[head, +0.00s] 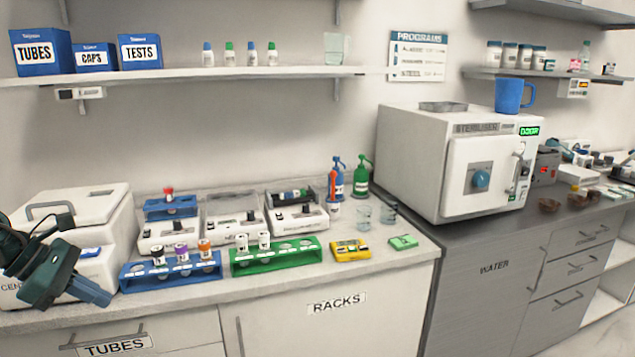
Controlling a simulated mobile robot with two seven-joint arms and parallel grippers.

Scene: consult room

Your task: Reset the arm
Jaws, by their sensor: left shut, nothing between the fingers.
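My left gripper (92,292) comes in at the left edge of the head view, in front of the white centrifuge-like box (92,205). It is shut and holds nothing. Its fingers point to the right and slightly down, close to the left end of the blue tube rack (133,284). I cannot tell if they touch anything. My right gripper is not in view.
The blue rack holds several capped tubes. A green rack (285,262) with two white tubes stands right of it. Behind are small white machines (298,220). Yellow (350,251) and green (403,242) packs lie at the counter's front right. A steriliser (420,160) stands beyond.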

